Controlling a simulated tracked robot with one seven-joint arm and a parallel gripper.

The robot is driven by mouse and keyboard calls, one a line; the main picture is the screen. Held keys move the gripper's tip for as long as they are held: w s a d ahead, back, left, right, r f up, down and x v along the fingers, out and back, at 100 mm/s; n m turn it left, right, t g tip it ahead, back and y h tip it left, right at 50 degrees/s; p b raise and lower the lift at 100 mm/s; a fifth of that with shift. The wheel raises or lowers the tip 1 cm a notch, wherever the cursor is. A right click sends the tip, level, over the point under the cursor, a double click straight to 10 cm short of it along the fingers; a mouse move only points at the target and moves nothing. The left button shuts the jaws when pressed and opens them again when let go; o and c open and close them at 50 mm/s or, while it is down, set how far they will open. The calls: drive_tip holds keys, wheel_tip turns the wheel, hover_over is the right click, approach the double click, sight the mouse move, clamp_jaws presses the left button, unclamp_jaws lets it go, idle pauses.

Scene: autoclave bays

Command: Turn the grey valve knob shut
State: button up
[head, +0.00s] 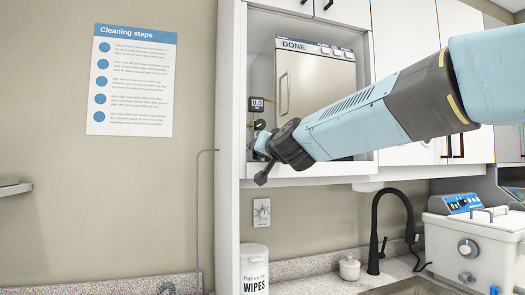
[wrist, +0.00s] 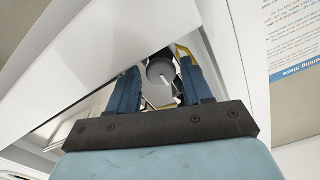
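The grey valve knob (wrist: 160,71) is round with a white line across its face. In the wrist view it shows between the two blue fingers of my gripper (wrist: 159,68), which are spread apart on its left and right. I cannot tell whether the fingers touch it or how deep they reach. In the head view my gripper (head: 258,146) is at the left side of the open cabinet bay, and its dark wrist and fingers hide the knob there.
The autoclave (head: 310,82) with a DONE display stands in the bay. A small 0.0 readout (head: 257,104) is above my gripper. The bay's white left wall (head: 229,110) is close by. A wipes tub (head: 254,270) and black faucet (head: 376,235) stand below.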

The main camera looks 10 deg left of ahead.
drive_tip(key=shift+o, duration=0.6)
drive_tip(key=shift+s+d, duration=0.3)
drive_tip(key=shift+s, duration=0.15)
drive_tip(key=v, duration=1.2)
drive_tip(key=shift+s, duration=0.35)
drive_tip(key=shift+d+f, duration=0.1)
drive_tip(key=shift+d, duration=0.05)
drive_tip(key=s+d+f+g+h, duration=0.2)
drive_tip(key=d+f+h, duration=0.1)
drive_tip(key=d+f, duration=0.55)
drive_tip(key=s+d+f+g+h, duration=0.2)
drive_tip(key=s+d+f+g, duration=0.1)
drive_tip(key=d+f, duration=0.6)
drive_tip(key=s+d+f+m+g+h, duration=0.2)
drive_tip(key=s+d+f+g+h, duration=0.2)
drive_tip(key=s+d+f, duration=0.8)
drive_tip(key=d, duration=0.3)
drive_tip(key=shift+d+f+g+h, duration=0.2)
drive_tip(key=shift+d+g+h, duration=0.1)
drive_tip(key=shift+d, duration=0.1)
